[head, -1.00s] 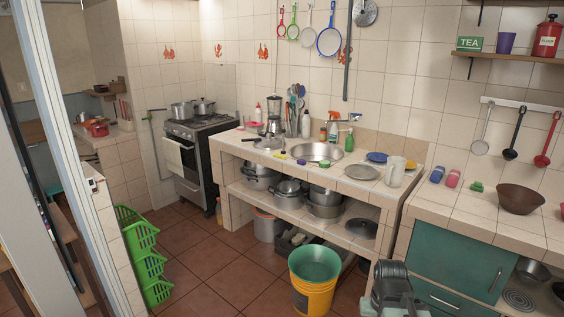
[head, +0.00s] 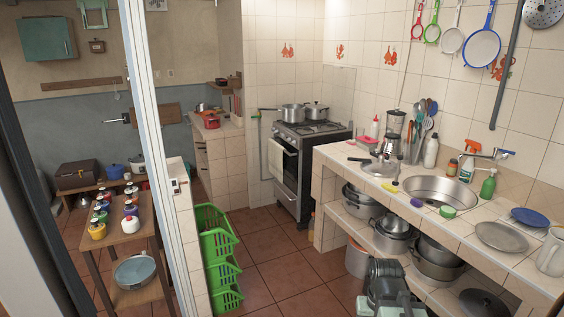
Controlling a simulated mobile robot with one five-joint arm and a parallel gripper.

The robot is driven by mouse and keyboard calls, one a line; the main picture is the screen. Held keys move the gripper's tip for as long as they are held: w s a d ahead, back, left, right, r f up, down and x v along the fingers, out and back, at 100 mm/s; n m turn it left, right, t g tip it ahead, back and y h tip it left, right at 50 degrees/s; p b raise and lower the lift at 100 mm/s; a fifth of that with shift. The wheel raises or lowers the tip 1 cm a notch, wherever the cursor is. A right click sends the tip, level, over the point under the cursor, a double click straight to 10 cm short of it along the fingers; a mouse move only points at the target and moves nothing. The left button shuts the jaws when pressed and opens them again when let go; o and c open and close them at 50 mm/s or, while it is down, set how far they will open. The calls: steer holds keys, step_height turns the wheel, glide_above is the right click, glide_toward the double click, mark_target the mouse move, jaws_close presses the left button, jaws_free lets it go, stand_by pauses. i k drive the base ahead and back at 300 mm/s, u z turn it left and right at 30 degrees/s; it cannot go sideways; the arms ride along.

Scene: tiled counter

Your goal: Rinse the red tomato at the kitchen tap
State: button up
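I cannot make out a red tomato anywhere in the head view. The kitchen tap (head: 487,152) is on the wall at the right, above the round steel sink (head: 437,190) in the tiled counter. Dark grey parts of my arm and gripper (head: 388,283) show at the bottom, in front of the counter and well short of the sink. I cannot make out the fingers or anything held.
A tiled counter (head: 347,176) with pots on its lower shelf runs along the right. Green baskets (head: 217,257) stand left of centre. A wooden table (head: 122,241) with several jars is beyond the white post (head: 146,140). Brown floor (head: 290,259) lies clear between baskets and counter.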

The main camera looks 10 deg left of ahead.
mark_target(496, 149)
steer(key=u, duration=0.55)
steer(key=i, duration=0.95)
steer(key=u, duration=0.45)
steer(key=k, duration=0.75)
steer(key=u, duration=0.15)
steer(key=i, duration=3.1)
